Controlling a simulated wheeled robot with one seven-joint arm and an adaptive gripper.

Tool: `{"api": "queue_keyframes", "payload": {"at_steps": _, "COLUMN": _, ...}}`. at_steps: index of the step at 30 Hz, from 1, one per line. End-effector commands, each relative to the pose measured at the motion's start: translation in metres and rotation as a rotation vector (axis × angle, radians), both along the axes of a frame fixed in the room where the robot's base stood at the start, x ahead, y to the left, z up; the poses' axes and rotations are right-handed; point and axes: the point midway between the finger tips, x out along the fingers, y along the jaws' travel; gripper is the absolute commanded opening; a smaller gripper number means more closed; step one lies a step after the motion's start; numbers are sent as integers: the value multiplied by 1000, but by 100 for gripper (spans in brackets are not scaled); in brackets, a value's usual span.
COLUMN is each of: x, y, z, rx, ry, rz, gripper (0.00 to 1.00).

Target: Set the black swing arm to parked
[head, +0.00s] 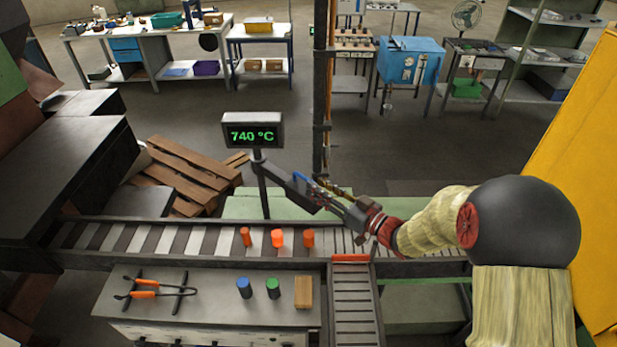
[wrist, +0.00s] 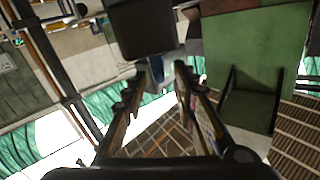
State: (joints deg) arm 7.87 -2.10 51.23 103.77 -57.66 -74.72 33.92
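The black swing arm (head: 283,181) is a dark bar. It runs from near the display post down and right to my gripper, above the far side of the roller conveyor. A small blue piece (head: 300,177) shows near its right end. My gripper (head: 316,186) is at that end, reaching in from the right. In the wrist view the two fingertips (wrist: 161,78) stand apart, with a bluish strip (wrist: 153,77) beyond the gap and a dark block (wrist: 140,28) ahead. I cannot tell whether the fingers touch the bar.
A display (head: 253,132) reading 740 °C stands behind the conveyor (head: 85,237). Several orange billets (head: 278,238) sit on its rollers. A dark vertical post (head: 321,100) rises behind my gripper. Tongs (head: 150,294), blue and green cylinders and a wooden block are on the front bench (head: 215,290).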

Motion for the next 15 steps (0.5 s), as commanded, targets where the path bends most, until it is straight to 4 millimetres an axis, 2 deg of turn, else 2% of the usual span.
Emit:
{"api": "queue_keyframes", "payload": {"at_steps": 6, "x": 21, "y": 23, "z": 1, "rx": -1, "ry": 1, "rz": 1, "gripper": 28}}
{"api": "queue_keyframes", "payload": {"at_steps": 15, "x": 30, "y": 32, "z": 1, "rx": 0, "ry": -1, "rz": -1, "gripper": 28}}
